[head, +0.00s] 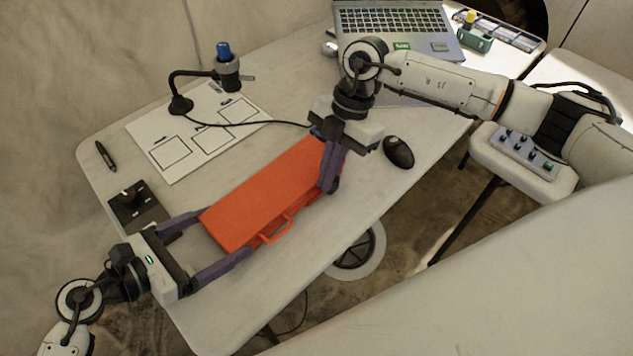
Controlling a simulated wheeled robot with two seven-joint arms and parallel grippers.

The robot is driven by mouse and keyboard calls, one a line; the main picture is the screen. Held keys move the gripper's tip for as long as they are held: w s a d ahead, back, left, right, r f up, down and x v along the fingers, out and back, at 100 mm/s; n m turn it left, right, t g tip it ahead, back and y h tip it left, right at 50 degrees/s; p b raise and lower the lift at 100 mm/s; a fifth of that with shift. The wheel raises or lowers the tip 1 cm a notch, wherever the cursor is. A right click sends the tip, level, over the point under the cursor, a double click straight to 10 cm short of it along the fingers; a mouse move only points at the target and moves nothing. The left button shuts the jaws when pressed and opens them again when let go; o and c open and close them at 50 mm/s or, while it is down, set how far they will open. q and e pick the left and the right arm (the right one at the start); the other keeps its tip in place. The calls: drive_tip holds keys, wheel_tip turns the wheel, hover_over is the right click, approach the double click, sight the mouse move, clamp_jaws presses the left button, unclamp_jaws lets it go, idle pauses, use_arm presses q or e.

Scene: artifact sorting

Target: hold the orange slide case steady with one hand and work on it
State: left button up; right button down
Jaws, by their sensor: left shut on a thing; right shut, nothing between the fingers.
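The orange slide case (265,195) lies closed and flat on the table, set at a slant, with its handle on the near long side. My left gripper (211,240) is shut on the case's left end, one finger on the far side and one on the near side. My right gripper (330,188) points down at the case's right end, its fingers together and nothing seen between them. The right gripper hides part of that end, and I cannot tell whether it touches the case.
A white sheet with printed boxes (178,157) lies behind the case, with a black gooseneck device (181,104) on it. A black mouse (398,152), laptop (395,20), pen (105,155) and small black box (137,208) surround it. The table's front edge runs close to the case.

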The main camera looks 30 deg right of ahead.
use_arm(q)
drive_tip(key=shift+a, duration=0.15)
use_arm(e)
drive_tip(key=shift+w+d, duration=0.1)
drive_tip(key=shift+d, duration=0.2)
drive_tip(key=a, duration=0.1)
drive_tip(key=s+a, duration=0.1)
drive_tip(key=a, duration=0.2)
drive_tip(key=shift+s+a+r, duration=0.1)
drive_tip(key=shift+s+r, duration=0.1)
drive_tip(key=shift+r, duration=0.1)
drive_tip(key=s+v, duration=0.1)
drive_tip(key=v, duration=0.8)
drive_tip(key=shift+w+r, duration=0.25)
drive_tip(key=shift+w, duration=0.15)
use_arm(q)
drive_tip(key=o, duration=1.5)
drive_tip(key=shift+c, duration=0.2)
